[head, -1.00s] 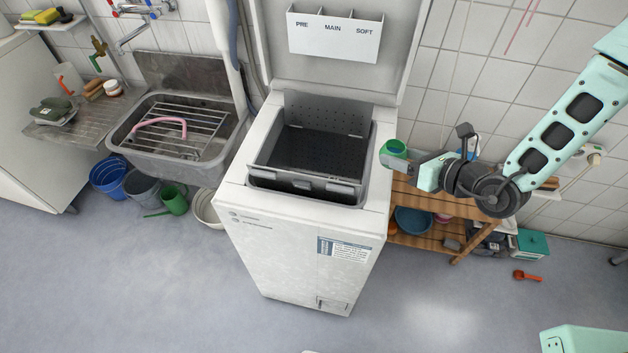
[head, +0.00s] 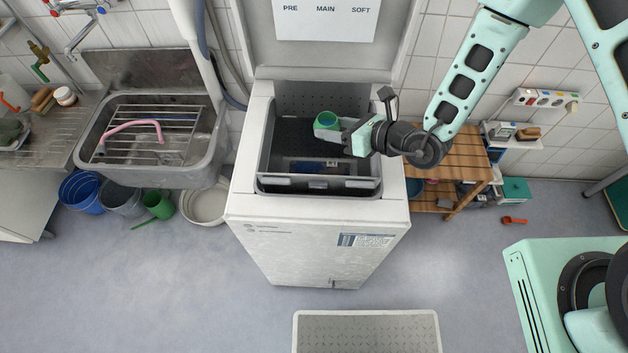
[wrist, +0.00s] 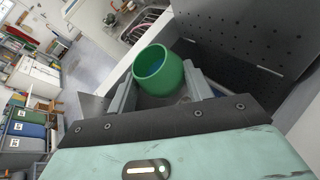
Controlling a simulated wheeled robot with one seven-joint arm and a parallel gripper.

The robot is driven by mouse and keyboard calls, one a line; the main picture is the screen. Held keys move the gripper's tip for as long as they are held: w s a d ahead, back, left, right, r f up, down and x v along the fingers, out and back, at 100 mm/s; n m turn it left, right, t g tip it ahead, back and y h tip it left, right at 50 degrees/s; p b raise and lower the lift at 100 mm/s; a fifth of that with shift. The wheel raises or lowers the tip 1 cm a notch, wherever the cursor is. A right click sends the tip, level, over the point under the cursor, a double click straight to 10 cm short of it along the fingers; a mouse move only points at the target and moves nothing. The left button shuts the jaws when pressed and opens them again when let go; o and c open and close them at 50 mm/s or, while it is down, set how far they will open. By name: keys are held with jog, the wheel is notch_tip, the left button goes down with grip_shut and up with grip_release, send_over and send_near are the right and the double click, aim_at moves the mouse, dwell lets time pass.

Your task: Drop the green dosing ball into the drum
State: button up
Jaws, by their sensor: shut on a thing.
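The green dosing ball (head: 326,120) is a small open-topped cup, blue inside. My gripper (head: 328,130) is shut on it and holds it over the drum opening of the top-loading washing machine. In the wrist view the ball (wrist: 160,72) sits between the two grey fingers, its mouth facing up and tilted. The drum (head: 290,140) is a dark perforated box with its flap standing open at the back. Some blue thing shows low inside the drum. The machine's lid (head: 320,50) stands raised behind.
A steel sink (head: 150,150) with a rack and pink hose is at left, with buckets (head: 82,192) below. A wooden shelf (head: 455,160) stands right of the machine. A grey mat (head: 367,335) lies in front.

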notch_tip(320, 180, down, 6)
jog(key=b, duration=0.4)
jog(key=shift+r, duration=0.2)
jog(key=o, duration=1.1)
jog(key=shift+r, duration=0.1)
notch_tip(320, 180, up, 10)
jog(key=shift+f+b, duration=0.1)
jog(key=shift+b, duration=0.45)
